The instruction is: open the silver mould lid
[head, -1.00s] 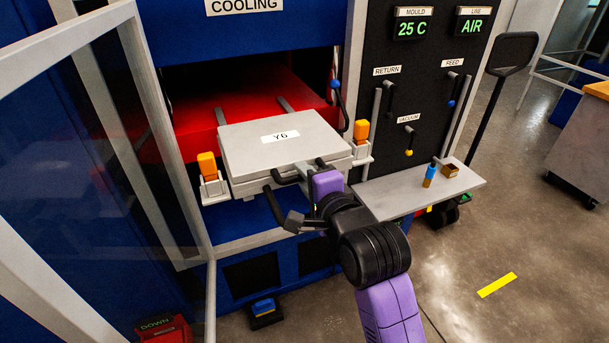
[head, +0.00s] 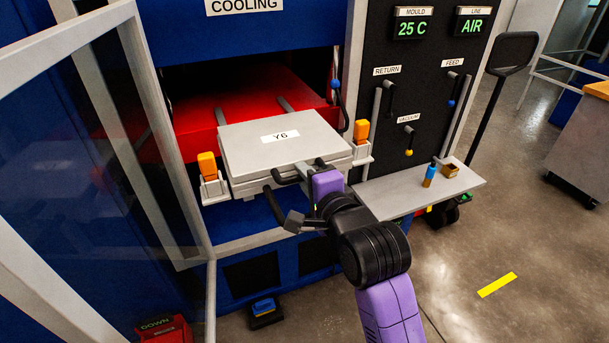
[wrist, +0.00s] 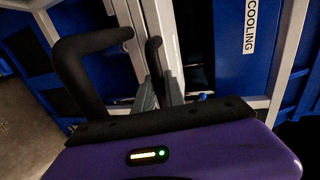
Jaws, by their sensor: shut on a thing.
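The silver mould lid (head: 290,142), labelled Y6, lies flat and closed on the mould at the front of the red platen. A black handle (head: 286,179) sticks out from the lid's front edge. My gripper (head: 307,174) is at this handle, its fingers largely hidden by my purple wrist. In the wrist view, the grey fingers (wrist: 160,90) are closed around the black handle bar (wrist: 153,58). A second, larger black handle (head: 273,206) projects lower on the mould's front; it also shows in the wrist view (wrist: 72,65).
Orange-topped clamps (head: 208,167) and (head: 361,133) stand left and right of the mould. A framed clear door (head: 160,140) stands at left.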

